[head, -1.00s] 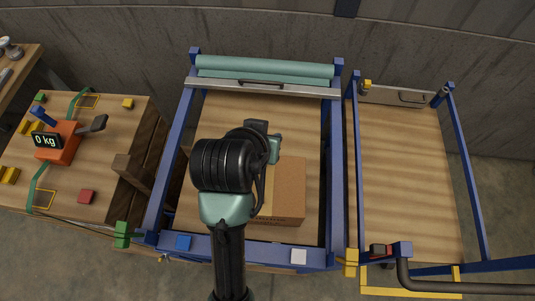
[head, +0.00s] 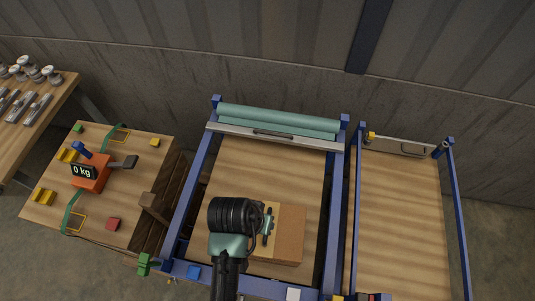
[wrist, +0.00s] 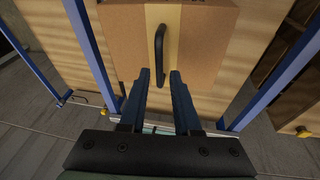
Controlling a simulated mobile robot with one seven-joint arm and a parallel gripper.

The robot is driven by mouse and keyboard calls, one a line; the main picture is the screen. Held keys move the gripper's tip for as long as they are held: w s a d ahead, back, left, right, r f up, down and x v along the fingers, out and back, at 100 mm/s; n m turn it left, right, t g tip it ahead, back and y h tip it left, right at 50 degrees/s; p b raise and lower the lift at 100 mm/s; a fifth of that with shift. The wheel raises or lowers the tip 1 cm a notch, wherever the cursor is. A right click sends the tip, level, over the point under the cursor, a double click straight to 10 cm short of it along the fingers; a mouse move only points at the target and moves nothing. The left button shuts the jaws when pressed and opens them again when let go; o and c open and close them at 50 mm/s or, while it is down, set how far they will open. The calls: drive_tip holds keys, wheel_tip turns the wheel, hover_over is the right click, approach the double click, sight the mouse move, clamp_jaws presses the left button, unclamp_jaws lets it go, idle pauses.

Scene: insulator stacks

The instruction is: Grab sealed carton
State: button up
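The sealed carton (head: 291,232) is a brown box on the wooden bed of the blue-framed cart. In the head view my arm covers its left part. In the wrist view the carton (wrist: 205,45) shows a yellowish tape strip (wrist: 172,15) and a black bar handle (wrist: 160,50). My gripper (wrist: 161,72) is open, its two dark blue fingers apart with nothing clearly held between them. The fingertips are close to the near end of the handle; whether they touch the carton I cannot tell.
The blue cart frame (head: 334,215) has side rails around the carton, with a teal roll (head: 280,121) at the back. A second cart with a bare wooden bed (head: 400,220) stands to the right. A table with an orange scale (head: 91,173) reading 0 kg stands left.

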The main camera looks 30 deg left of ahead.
drive_tip(key=shift+p+x, duration=0.65)
drive_tip(key=shift+x, duration=2.2)
clamp_jaws()
drive_tip(key=shift+r, duration=0.1)
drive_tip(key=shift+w+r, duration=0.1)
drive_tip(key=shift+w, duration=0.1)
